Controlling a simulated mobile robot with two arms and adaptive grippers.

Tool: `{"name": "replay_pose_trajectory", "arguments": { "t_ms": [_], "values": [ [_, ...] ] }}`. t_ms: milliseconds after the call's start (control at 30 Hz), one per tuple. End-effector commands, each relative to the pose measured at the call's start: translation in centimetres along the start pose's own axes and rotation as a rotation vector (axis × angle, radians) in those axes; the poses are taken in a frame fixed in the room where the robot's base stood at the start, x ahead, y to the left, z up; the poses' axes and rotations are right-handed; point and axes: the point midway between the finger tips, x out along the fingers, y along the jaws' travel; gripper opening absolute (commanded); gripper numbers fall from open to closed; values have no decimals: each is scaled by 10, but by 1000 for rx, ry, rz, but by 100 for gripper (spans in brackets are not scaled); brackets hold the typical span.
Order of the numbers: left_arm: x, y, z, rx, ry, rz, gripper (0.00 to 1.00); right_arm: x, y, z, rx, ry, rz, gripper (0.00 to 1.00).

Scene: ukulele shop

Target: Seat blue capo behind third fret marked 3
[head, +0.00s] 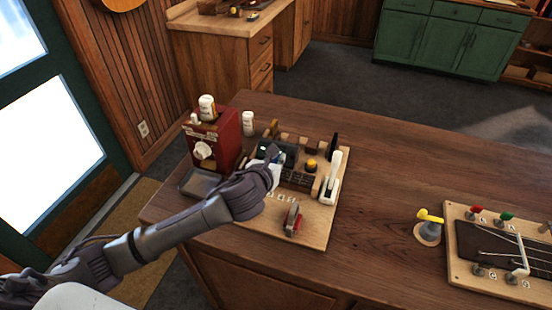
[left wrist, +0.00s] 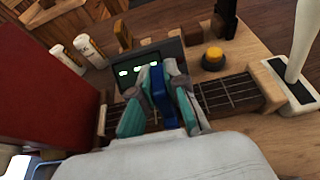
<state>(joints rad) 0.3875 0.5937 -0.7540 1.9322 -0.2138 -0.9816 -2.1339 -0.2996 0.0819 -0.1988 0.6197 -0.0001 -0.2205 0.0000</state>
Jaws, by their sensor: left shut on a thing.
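The blue capo (left wrist: 159,88) is between the fingers of my left gripper (left wrist: 160,104) in the left wrist view. The gripper is shut on it. In the head view my left gripper (head: 268,168) is over the left part of a wooden board, and the capo is hidden there. A short dark fretboard (head: 298,180) with metal frets runs across this board. It also shows in the left wrist view (left wrist: 232,94), reaching behind the fingers. The capo is over or at the fretboard; I cannot tell if it touches. Small number labels (head: 281,197) lie along the near side, too small to read surely.
A red box (head: 228,142) with a white knob stands left of the gripper. A dark display (left wrist: 145,68), a yellow button (head: 311,164) and a white lever (head: 333,175) surround the fretboard. A red and grey clamp (head: 293,218) stands in front. The table's middle is clear.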

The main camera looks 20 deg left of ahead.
Motion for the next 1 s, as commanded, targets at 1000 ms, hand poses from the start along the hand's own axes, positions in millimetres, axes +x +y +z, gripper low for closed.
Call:
{"name": "replay_pose_trajectory", "arguments": {
  "t_ms": [1000],
  "values": [
    [3,0,-6,0,0,0,0,-5,-4,0,0,0,-4,48]
  ]
}}
